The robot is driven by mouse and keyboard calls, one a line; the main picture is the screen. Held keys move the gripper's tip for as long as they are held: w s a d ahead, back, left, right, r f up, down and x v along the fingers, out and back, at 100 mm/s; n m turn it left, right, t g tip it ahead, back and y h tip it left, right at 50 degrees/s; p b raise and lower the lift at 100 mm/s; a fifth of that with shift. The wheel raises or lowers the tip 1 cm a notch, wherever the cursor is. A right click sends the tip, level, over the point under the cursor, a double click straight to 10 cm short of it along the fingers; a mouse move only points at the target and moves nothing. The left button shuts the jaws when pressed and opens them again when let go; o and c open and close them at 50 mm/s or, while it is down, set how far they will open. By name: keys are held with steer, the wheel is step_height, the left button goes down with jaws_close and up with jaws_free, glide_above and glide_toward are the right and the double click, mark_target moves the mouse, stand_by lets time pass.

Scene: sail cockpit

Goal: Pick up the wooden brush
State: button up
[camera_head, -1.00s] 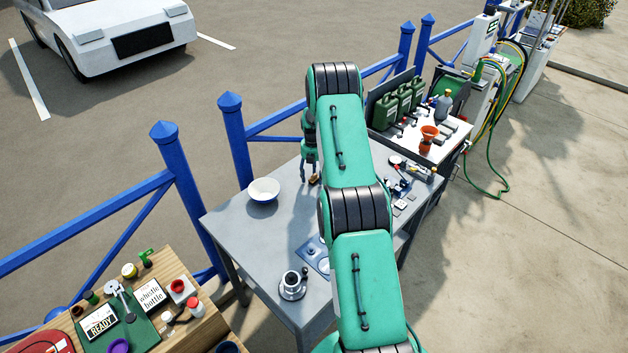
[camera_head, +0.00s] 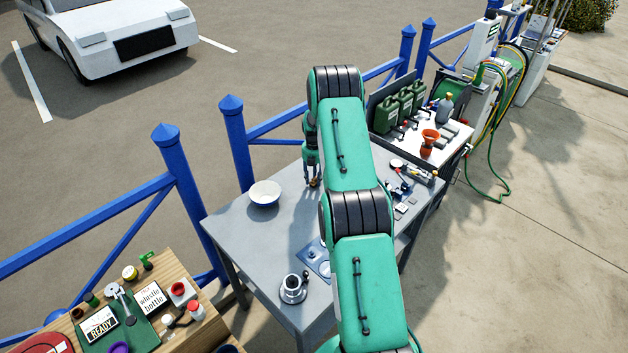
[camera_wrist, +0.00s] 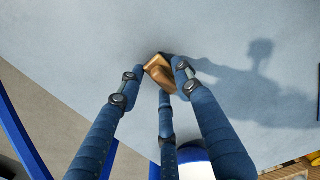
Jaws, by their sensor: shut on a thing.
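The wooden brush (camera_wrist: 159,72) is a small tan-brown block in the wrist view, between the tips of my gripper's blue fingers. My gripper (camera_wrist: 157,76) is shut on it. Part of the brush is hidden by the fingers. In the head view my gripper (camera_head: 312,183) is low over the grey table (camera_head: 240,232), right of the white bowl, and only a small bit of the brush shows at the fingertips. I cannot tell whether the brush touches the table.
A white bowl (camera_head: 265,193) with a blue outside stands left of my gripper. A cup on a saucer (camera_head: 293,288) and a blue mat (camera_head: 316,258) are nearer. Small tools lie to the right. A blue fence post (camera_head: 235,140) stands behind the table.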

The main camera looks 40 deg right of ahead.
steer(key=shift+r, duration=0.6)
step_height(320, 180, up, 2)
steer(key=s+a, duration=0.3)
steer(key=s, duration=0.1)
steer(key=s+a+r, duration=0.1)
steer(key=s+a, duration=0.2)
steer(key=s, duration=0.1)
steer(key=s+a, duration=0.3)
steer(key=s, duration=0.1)
steer(key=shift+s+a+r+b, duration=0.3)
steer(key=shift+s, duration=0.05)
